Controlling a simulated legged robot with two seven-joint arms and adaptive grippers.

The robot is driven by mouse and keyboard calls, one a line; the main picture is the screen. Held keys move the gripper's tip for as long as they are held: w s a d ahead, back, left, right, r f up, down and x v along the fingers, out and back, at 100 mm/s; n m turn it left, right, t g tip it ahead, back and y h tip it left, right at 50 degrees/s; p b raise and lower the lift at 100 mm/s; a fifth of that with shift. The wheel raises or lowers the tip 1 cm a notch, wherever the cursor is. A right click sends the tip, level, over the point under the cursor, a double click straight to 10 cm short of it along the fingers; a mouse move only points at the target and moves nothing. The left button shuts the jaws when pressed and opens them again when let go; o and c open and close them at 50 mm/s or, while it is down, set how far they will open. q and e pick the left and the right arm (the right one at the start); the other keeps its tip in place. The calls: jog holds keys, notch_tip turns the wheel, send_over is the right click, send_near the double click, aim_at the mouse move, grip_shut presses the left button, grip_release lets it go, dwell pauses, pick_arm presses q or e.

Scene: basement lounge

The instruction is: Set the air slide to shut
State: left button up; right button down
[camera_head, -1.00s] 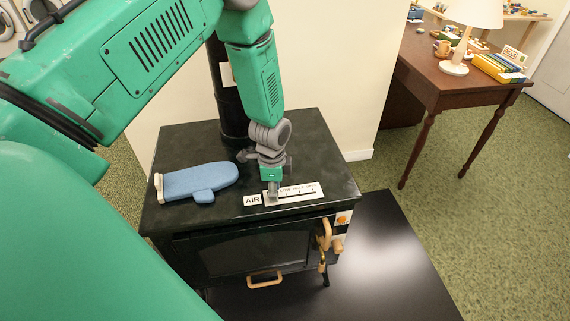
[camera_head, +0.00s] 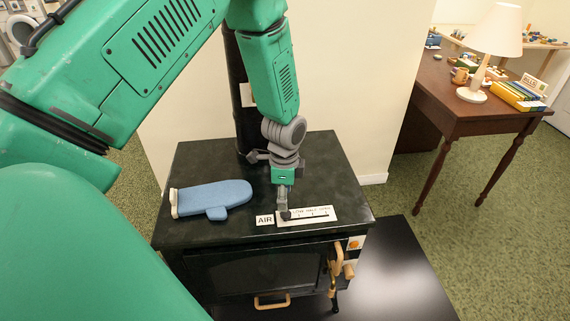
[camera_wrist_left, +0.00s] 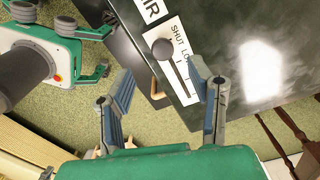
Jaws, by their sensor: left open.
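The air slide is a white scale plate (camera_head: 322,214) on the front of the black stove top, beside an AIR label (camera_head: 264,220). Its dark knob (camera_head: 287,215) is at the end nearest AIR. In the left wrist view the round grey knob (camera_wrist_left: 162,48) is at the end of the slot beside the word SHUT. My left gripper (camera_head: 283,204) points down just above that end. In the left wrist view its two fingers (camera_wrist_left: 160,88) are apart with nothing between them, and the knob appears beyond their tips.
A blue oven mitt (camera_head: 222,194) lies left of the plate on the stove top (camera_head: 330,165). The black flue pipe (camera_head: 249,110) rises behind my arm. Stove handles (camera_head: 336,262) stick out in front. A wooden desk (camera_head: 450,105) with a lamp stands at right.

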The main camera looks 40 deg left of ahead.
aim_at(283, 213)
pick_arm(q)
jog(key=shift+a+r, duration=0.15)
jog(key=shift+r, duration=1.2)
jog(key=shift+a+r, duration=0.1)
jog(key=shift+r, duration=1.25)
